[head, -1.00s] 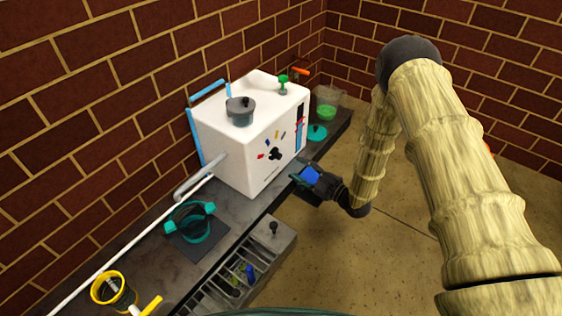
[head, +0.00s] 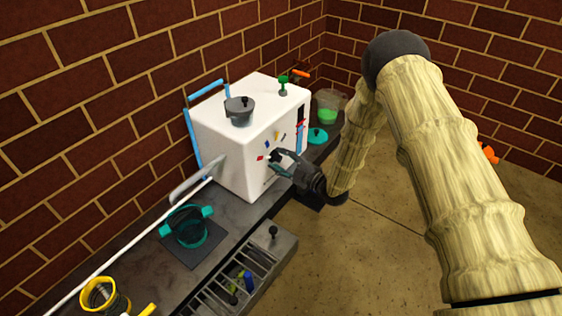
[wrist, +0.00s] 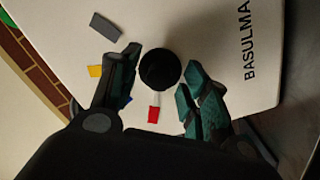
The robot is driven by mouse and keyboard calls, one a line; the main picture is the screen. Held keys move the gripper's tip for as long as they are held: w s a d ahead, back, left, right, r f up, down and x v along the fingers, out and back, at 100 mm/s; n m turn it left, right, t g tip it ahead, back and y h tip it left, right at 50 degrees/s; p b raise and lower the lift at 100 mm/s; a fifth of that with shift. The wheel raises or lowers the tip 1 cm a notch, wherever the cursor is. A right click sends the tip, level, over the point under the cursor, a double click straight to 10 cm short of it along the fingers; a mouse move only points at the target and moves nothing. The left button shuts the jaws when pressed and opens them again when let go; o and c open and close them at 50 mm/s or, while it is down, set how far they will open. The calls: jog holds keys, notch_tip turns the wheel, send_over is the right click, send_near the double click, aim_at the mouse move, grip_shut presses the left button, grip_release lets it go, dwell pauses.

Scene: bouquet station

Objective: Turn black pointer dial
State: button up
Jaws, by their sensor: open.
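The black pointer dial (wrist: 160,70) is on the front face of a white box-shaped machine (head: 240,172), with coloured marks around it. In the wrist view it shows as a round black knob just ahead of and between my fingertips. My gripper (wrist: 155,85) is open, with one dark teal finger on each side of the dial; contact cannot be made out. In the head view my gripper (head: 277,160) is at the machine's front and hides most of the dial. Red (wrist: 153,114), yellow (wrist: 95,71) and grey (wrist: 106,27) marks show near the dial.
A grey lidded pot (head: 240,112) and a green valve (head: 283,86) are on the machine's top. A teal-handled pot (head: 187,228) stands on the counter at left. A slotted drawer (head: 243,280) juts out below. A glass with green liquid (head: 327,108) stands behind.

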grip_shut()
